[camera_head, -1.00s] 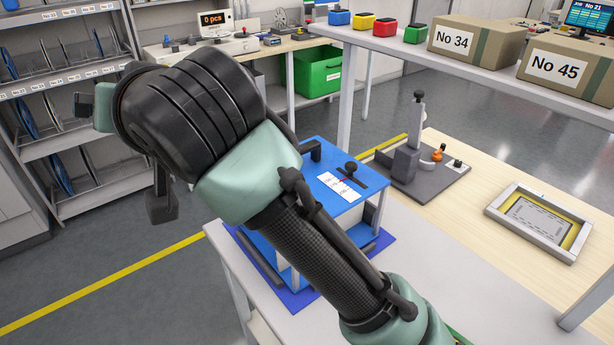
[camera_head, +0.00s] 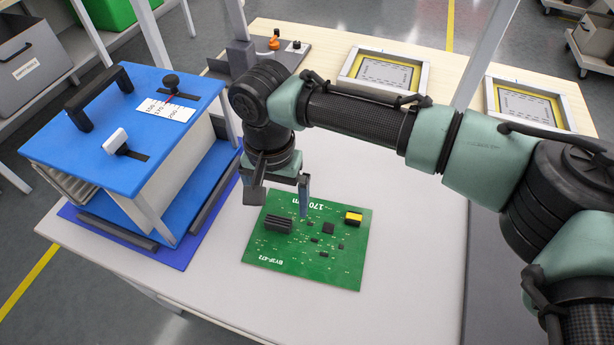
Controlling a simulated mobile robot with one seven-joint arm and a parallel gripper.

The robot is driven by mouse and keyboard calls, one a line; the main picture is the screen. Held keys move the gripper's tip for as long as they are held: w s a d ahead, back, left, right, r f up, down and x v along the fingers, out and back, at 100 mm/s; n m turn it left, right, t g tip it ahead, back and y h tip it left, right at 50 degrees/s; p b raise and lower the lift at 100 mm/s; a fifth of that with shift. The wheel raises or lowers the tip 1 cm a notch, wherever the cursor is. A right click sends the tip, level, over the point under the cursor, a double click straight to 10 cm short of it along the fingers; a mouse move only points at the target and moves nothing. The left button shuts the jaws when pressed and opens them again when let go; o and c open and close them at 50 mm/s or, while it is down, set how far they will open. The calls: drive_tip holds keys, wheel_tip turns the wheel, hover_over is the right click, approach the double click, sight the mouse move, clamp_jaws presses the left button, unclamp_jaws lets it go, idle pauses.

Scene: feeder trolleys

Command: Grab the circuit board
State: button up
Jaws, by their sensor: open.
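A green circuit board (camera_head: 308,262) lies flat on the light grey table. My gripper (camera_head: 282,200) points down over the back left part of the board. Its two fingers are apart, one at the left and one at the right, with nothing seen between them. The right finger overlaps the board's back edge in the picture. I cannot tell whether the fingers touch the board.
Framed trays (camera_head: 384,72) lie on the wooden bench behind. Upright posts rise at the back. The grey table (camera_head: 400,270) is clear right of the board.

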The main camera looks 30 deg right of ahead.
sight(278, 219)
drive_tip(key=shift+w+a+f+b, duration=0.1)
drive_tip(key=shift+f+b, duration=0.1)
drive_tip(key=shift+f, duration=1.3)
drive_tip(key=shift+w+a+f+b, duration=0.1)
drive_tip(key=shift+f+b, duration=0.05)
drive_tip(key=shift+f, duration=1.35)
drive_tip(key=shift+r, duration=0.1)
clamp_jaws()
